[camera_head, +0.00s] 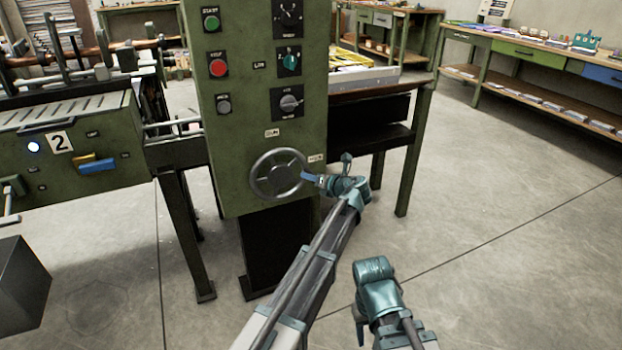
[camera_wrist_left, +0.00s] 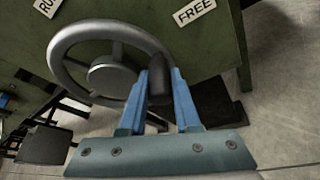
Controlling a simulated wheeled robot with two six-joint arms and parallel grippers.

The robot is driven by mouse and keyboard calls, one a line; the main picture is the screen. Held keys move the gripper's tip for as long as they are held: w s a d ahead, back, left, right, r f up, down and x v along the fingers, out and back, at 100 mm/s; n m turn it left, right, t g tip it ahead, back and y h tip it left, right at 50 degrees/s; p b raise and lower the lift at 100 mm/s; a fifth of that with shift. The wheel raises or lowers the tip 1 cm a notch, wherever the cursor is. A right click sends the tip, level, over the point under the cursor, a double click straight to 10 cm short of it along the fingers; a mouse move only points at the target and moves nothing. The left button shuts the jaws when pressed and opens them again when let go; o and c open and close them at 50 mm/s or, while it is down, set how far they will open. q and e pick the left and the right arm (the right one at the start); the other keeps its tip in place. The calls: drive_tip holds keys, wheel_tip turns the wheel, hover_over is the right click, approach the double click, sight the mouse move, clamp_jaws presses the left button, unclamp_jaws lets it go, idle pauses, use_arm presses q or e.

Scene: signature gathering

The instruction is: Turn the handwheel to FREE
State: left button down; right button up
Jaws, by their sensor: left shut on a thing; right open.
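The grey handwheel (camera_head: 279,196) is on the lower front of the green machine cabinet. A RUN label (camera_head: 271,133) is above it and a FREE label (camera_head: 316,158) at its upper right. My left gripper (camera_head: 308,177) is at the wheel's right side, just below the FREE label. In the left wrist view its blue fingers (camera_wrist_left: 158,88) are shut on the wheel's dark handle (camera_wrist_left: 158,78), and the FREE label (camera_wrist_left: 195,11) shows above right. My right gripper (camera_head: 375,270) is low, away from the machine, over the floor; its fingertips are hard to make out.
Buttons and rotary switches (camera_head: 290,62) are on the panel above the wheel. A green unit marked 2 (camera_head: 60,142) stands at the left. A bench (camera_head: 375,88) stands behind right, and a long workbench (camera_head: 540,55) at the far right. Floor at right is clear.

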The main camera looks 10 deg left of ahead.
use_arm(q)
drive_tip(key=shift+d, duration=0.1)
idle(0.3)
drive_tip(key=c, duration=0.6)
unclamp_jaws()
